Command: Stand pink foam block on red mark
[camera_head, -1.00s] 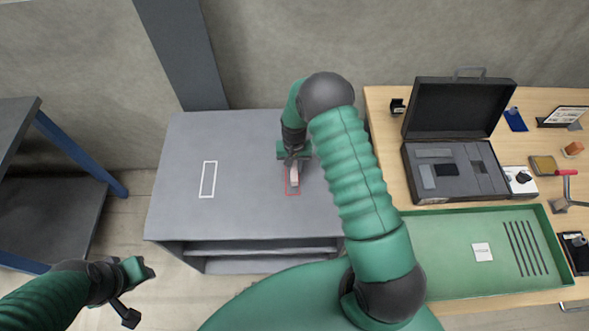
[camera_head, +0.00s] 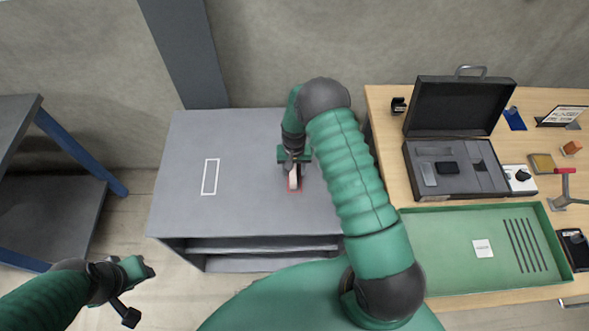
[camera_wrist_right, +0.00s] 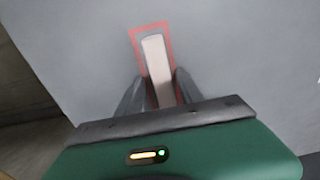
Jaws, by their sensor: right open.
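The pale pink foam block (camera_head: 294,182) is inside the red mark (camera_head: 301,188), a thin rectangular outline on the grey cabinet top. The right wrist view shows the block (camera_wrist_right: 156,58) with the red outline (camera_wrist_right: 136,40) around its far part. My right gripper (camera_head: 293,172) is over the block, with its two dark fingers (camera_wrist_right: 159,76) apart on either side of it. The near end of the block and of the mark is hidden by the gripper. I cannot tell whether the fingers touch the block. My left gripper (camera_head: 137,285) hangs at the lower left, clear of the cabinet.
A white outline (camera_head: 210,177) lies on the left of the cabinet top (camera_head: 245,210), which is otherwise clear. On the right, a wooden table (camera_head: 385,118) carries an open black case (camera_head: 455,185), a green tray (camera_head: 440,245) and small tools. A dark shelf unit (camera_head: 60,215) stands at left.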

